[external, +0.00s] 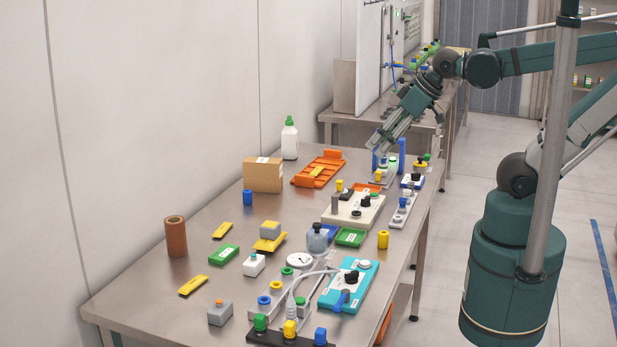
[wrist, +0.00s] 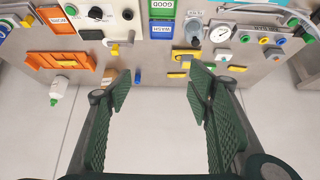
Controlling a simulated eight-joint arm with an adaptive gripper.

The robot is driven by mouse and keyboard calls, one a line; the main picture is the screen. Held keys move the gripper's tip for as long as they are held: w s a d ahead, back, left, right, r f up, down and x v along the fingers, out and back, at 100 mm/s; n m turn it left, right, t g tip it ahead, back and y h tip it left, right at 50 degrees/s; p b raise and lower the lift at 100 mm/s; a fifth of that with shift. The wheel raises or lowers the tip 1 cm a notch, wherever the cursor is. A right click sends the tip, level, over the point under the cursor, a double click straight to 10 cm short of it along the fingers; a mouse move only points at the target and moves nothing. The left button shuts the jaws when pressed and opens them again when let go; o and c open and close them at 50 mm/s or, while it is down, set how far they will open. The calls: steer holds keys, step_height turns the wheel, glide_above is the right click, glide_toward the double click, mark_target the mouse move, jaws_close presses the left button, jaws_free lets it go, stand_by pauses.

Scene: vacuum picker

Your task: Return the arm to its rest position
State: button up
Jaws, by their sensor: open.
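My gripper (external: 384,142) is above the far end of the steel table (external: 150,275) in the external view, angled down and to the left from my raised arm. In the wrist view my gripper (wrist: 162,88) shows two green ribbed fingers spread wide apart. Nothing is between them but pale background. The objects on the table lie beyond the fingertips, along the top of the wrist view. Two blue posts (external: 402,155) stand close to the gripper in the external view; whether they touch it I cannot tell.
An orange tray (external: 319,170), a cardboard box (external: 263,175) and a white bottle (external: 290,140) stand at the table's back. A brown cylinder (external: 176,237) is at the left. Panels, blocks and knobs crowd the right side. A second bench (external: 345,113) stands behind.

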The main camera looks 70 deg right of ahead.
steer(key=shift+f+b, duration=1.8)
steer(key=shift+b, duration=0.05)
